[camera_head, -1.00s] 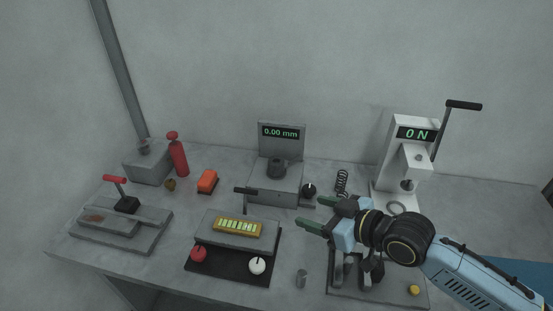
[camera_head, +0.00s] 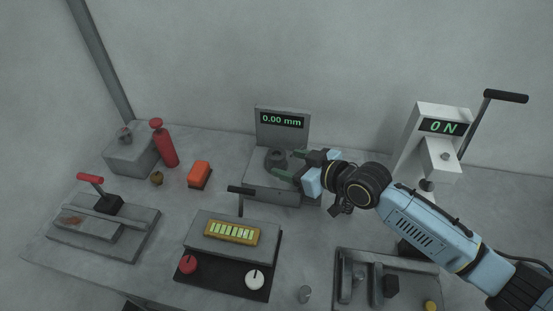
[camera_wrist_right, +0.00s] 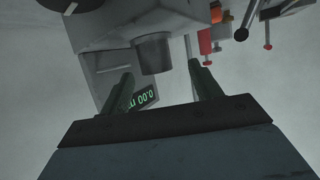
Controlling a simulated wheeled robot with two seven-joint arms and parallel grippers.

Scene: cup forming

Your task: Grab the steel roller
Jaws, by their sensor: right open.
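A dark grey round piece (camera_head: 275,158) sits on the grey gauge (camera_head: 282,118) reading 0.00 mm. Which of the two is the steel roller I cannot tell for certain. My right gripper (camera_head: 291,164) is open just right of the dark round piece, its green fingers pointing at it. In the right wrist view the round piece (camera_wrist_right: 154,52) shows beyond and between the open, empty fingers (camera_wrist_right: 162,82), apart from them. My left gripper is out of view.
A panel with red and white knobs (camera_head: 222,265) and an upright black-topped lever (camera_head: 241,190) stands in front of the gauge. A white force press (camera_head: 437,130) is at right. A red-handled fixture (camera_head: 105,225), red bottle (camera_head: 164,144) and orange block (camera_head: 199,174) are at left.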

